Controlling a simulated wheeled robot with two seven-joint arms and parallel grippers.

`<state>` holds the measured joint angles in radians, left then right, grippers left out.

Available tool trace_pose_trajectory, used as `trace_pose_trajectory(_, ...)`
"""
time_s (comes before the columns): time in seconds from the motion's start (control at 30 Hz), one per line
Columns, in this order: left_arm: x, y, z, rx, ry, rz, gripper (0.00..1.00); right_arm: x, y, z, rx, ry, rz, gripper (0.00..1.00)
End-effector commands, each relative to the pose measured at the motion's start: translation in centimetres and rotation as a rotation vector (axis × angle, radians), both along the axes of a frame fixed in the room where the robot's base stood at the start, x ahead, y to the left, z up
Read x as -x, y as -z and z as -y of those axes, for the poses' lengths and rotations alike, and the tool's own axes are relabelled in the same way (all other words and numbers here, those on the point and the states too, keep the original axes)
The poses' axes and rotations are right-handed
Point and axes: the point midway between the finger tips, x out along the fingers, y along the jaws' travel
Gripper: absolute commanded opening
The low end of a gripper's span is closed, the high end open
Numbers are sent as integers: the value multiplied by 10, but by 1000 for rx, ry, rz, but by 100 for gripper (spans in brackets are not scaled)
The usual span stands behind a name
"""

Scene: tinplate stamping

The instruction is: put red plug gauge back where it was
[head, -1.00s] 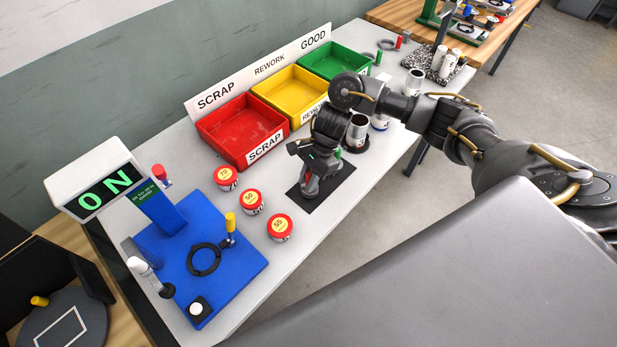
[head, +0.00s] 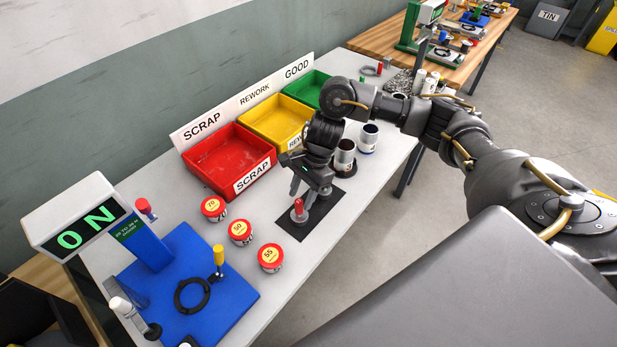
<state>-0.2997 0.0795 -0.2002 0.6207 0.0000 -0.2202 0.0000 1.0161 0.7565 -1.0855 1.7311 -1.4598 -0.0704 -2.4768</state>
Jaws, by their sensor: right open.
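The red plug gauge (head: 299,208) stands upright on the black mat (head: 322,217), near the mat's left end; its red handle points up and its base is grey. My right gripper (head: 308,189) is open just above and behind the gauge, pointing down. Its fingers look clear of the gauge, though the exact gap is hard to judge. My left gripper is not in view.
Three red-lidded tins, 70 (head: 213,209), 50 (head: 240,232) and 55 (head: 270,257), stand left of the mat. A blue tester (head: 222,300) is at front left. The red scrap bin (head: 212,172) lies behind. Cans (head: 368,138) stand right of the gripper.

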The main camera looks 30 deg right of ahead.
Motion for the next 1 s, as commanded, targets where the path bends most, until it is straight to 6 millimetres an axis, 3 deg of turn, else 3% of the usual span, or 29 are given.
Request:
trace_pose_trajectory(0.2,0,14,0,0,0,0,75,-4,-39,18,2,1,5,42)
trace_pose_trajectory(0.4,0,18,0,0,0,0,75,-5,-61,26,2,1,2,42)
trace_pose_trajectory(1.0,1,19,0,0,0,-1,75,-5,-69,28,0,1,-1,42)
